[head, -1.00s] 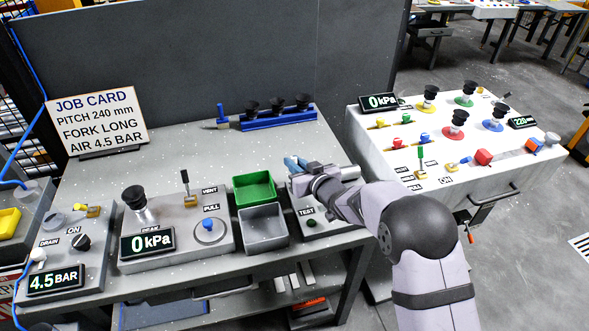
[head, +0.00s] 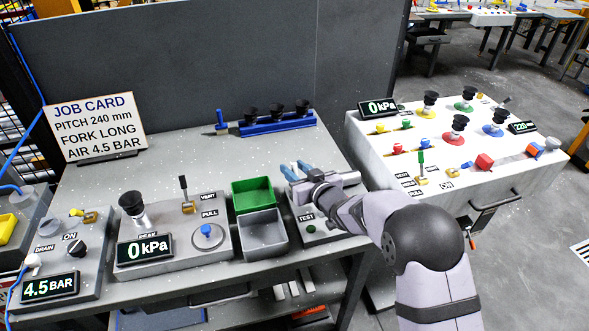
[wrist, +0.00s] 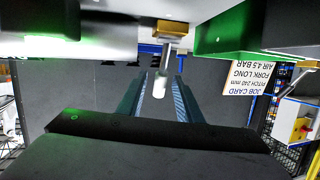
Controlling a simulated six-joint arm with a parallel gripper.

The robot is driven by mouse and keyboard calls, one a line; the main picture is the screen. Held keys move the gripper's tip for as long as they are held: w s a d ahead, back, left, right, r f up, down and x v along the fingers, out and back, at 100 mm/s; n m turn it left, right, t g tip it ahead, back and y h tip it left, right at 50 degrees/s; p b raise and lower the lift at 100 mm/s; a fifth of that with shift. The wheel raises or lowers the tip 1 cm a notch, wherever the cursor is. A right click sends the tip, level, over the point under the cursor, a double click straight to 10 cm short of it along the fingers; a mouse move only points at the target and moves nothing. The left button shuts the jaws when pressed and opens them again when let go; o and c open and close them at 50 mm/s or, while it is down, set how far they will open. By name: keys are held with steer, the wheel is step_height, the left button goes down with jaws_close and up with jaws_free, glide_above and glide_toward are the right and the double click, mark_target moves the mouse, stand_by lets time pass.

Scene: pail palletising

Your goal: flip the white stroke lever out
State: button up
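The white stroke lever (wrist: 160,86) shows in the wrist view as a short metal stem with a white tip, hanging from a brass mount (wrist: 170,31) in this inverted picture. My gripper (wrist: 162,100) has one finger on each side of the white tip, with gaps visible, so it looks open around the lever rather than shut on it. In the head view my gripper (head: 297,169), with blue fingertips apart, is over the small grey TEST unit (head: 322,225).
A green bin (head: 253,193) and a grey bin (head: 264,232) stand just left of my gripper. Further left is a vacuum unit (head: 175,248) reading 0 kPa. A blue rack with black cups (head: 277,121) is behind. A white panel table (head: 470,185) stands at right.

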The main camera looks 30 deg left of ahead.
steer(key=shift+b+v, duration=0.9)
steer(key=shift+v, duration=2.65)
